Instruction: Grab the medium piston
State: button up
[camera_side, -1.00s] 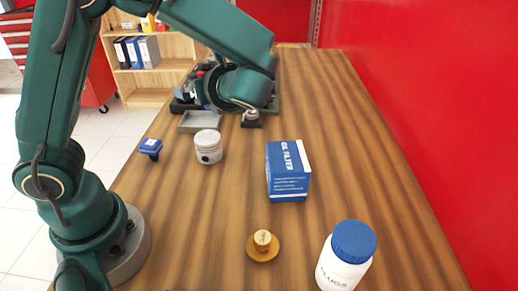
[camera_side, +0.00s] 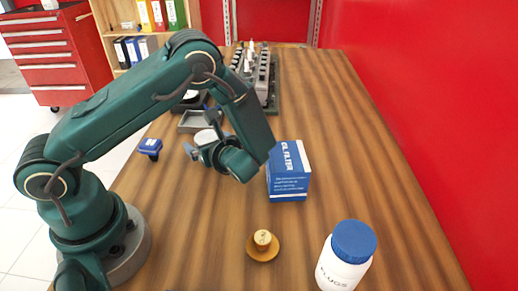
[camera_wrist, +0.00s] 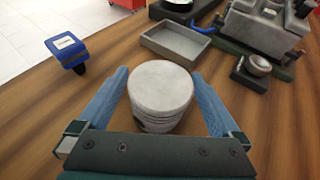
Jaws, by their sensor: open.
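The piston (camera_wrist: 160,92) is a pale grey cylinder with ring grooves, standing upright on the wooden table. In the wrist view it sits between the two blue fingers of my gripper (camera_wrist: 160,100), with a gap on each side. My gripper is open and does not appear to touch it. In the side view my gripper (camera_side: 203,148) is at the piston, and my wrist hides most of it; only its pale top (camera_side: 205,136) shows.
A grey tray (camera_wrist: 176,42) lies behind the piston, with an engine block (camera_wrist: 262,30) beyond. An oil filter box (camera_side: 288,172), a brass-coloured part (camera_side: 262,246) and a plugs bottle (camera_side: 345,260) stand nearer the side camera.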

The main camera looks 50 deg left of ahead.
jog(key=shift+x, duration=0.95)
grip_shut()
jog(key=shift+r, duration=0.15)
